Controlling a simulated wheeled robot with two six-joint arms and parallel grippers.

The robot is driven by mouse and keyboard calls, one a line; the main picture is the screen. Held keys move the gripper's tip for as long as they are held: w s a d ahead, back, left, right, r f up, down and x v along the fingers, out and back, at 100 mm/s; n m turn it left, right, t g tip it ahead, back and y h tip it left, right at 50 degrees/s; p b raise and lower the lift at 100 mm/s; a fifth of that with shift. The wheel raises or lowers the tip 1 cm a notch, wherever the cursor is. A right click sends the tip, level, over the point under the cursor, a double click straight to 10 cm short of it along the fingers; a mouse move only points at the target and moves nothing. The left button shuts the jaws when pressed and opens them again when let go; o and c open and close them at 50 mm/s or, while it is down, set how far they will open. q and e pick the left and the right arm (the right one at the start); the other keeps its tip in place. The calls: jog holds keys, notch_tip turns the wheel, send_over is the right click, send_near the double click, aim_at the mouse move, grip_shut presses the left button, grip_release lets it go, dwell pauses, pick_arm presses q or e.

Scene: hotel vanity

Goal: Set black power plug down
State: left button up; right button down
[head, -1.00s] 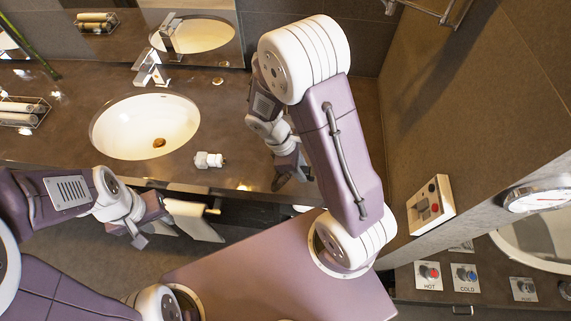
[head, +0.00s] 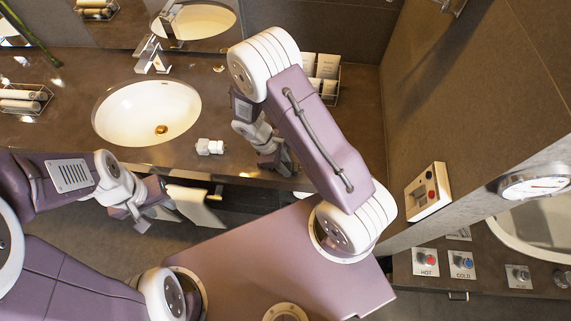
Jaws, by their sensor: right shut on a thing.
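My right gripper (head: 284,168) is over the front part of the brown vanity counter (head: 350,140), right of the sink. It is shut on a small dark thing, which I take to be the black power plug; the fingers and dark shading hide its outline. I cannot tell whether it touches the counter. My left gripper (head: 143,216) hangs in front of the counter's edge, low and to the left. Its fingers are too small and angled to tell whether they are apart.
A white plug-like block (head: 209,147) lies on the counter between the sink (head: 147,112) and my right gripper. A wire basket of packets (head: 329,88) stands at the back right. A rack with rolled towels (head: 22,100) is at the left. A red-button panel (head: 425,192) is on the right wall.

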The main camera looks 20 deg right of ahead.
jog(key=c, duration=1.4)
grip_release()
jog(key=shift+f, duration=0.1)
jog(key=shift+r, duration=0.25)
jog(key=v, duration=1.2)
jog(key=shift+s+d+r+m+t+y+b, duration=0.25)
jog(key=shift+s+d+m+t+y, duration=0.4)
jog(key=shift+s+m, duration=0.9)
jog(key=shift+s+d+r+m+t+y+b, duration=0.3)
jog(key=shift+s+d+m+t+y, duration=0.35)
jog(key=shift+m, duration=1.75)
jog(key=shift+s+d+r+m+t+y+b, duration=0.35)
jog(key=shift+s+d+m+y, duration=0.4)
jog(key=shift+s+m, duration=0.9)
